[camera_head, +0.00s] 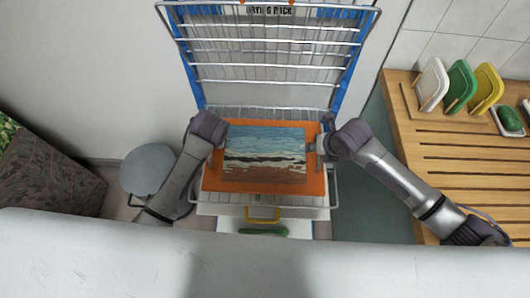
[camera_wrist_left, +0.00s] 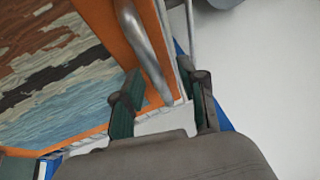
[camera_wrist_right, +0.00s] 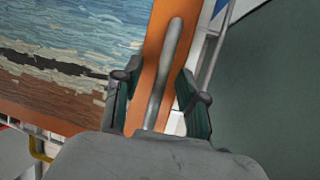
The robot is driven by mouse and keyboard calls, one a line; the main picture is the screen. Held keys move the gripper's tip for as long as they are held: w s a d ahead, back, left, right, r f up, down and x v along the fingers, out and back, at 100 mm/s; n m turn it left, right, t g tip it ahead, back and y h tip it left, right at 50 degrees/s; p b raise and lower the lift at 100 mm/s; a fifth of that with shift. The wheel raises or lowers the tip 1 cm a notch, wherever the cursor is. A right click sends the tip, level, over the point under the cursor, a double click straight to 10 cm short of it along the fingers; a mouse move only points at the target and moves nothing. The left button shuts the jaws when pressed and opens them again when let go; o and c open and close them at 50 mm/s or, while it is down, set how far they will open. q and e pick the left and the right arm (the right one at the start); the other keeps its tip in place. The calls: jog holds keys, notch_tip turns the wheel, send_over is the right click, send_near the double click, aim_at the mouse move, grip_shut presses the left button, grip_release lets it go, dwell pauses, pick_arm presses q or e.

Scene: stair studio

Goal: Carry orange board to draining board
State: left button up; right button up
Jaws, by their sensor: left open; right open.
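The slatted wooden draining board (camera_head: 450,150) is on the right.
White, green and yellow upright boards (camera_head: 460,85) and a green item in a white dish (camera_head: 510,119) stand on the draining board's far part. Its middle slats look clear. A grey round stool (camera_head: 147,170) is at left. A green object (camera_head: 263,231) lies below the orange board.

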pick_arm(q)
grip_shut()
pick_arm(e)
grip_shut()
pick_arm(q)
jog(key=shift+r, duration=0.1)
pick_arm(e)
jog(key=shift+r, duration=0.15)
